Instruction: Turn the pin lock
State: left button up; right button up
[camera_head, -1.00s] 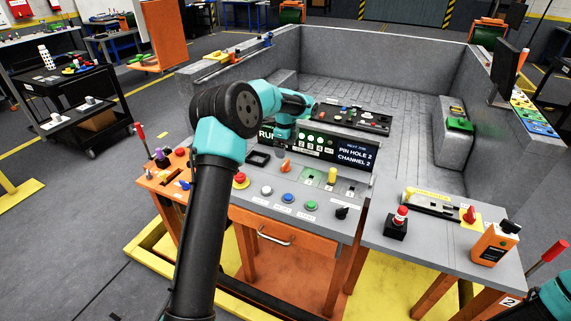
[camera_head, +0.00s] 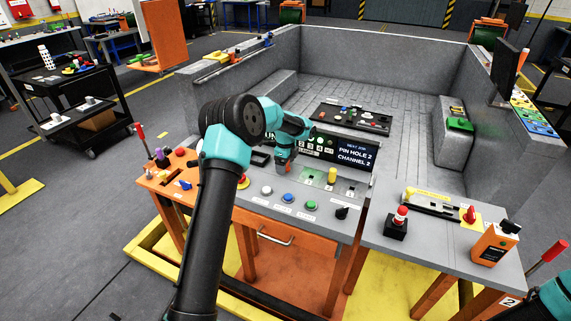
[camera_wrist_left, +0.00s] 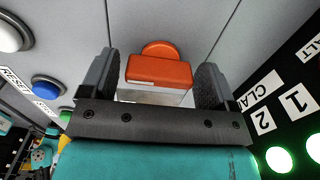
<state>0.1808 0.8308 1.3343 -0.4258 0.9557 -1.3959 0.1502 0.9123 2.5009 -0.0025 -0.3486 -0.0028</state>
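An orange knob (camera_wrist_left: 158,68) stands on the grey console panel (camera_head: 255,205). In the left wrist view it sits between the two dark fingers of my left gripper (camera_wrist_left: 158,85), which are spread with a narrow gap showing on the left side. In the head view my left gripper (camera_head: 284,160) points down over the knob and mostly hides it. A yellow pin (camera_head: 332,175) stands upright on the panel to the right of the gripper, beside a green-lit patch. I cannot read a label on the knob. My right gripper is out of view.
White, blue and green buttons (camera_head: 288,197) line the panel's front, with a black knob (camera_head: 341,212) to their right. A display (camera_head: 355,155) behind reads "PIN HOLE 2 CHANNEL 2". A red-topped post (camera_head: 399,219) and an orange box (camera_head: 494,246) stand on the right table.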

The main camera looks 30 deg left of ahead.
pick_arm(q)
jog(key=c, duration=0.7)
jog(key=shift+n, duration=0.4)
jog(key=n, duration=0.8)
jog(key=shift+n, duration=0.4)
jog(key=n, duration=0.4)
jog(key=shift+n, duration=2.2)
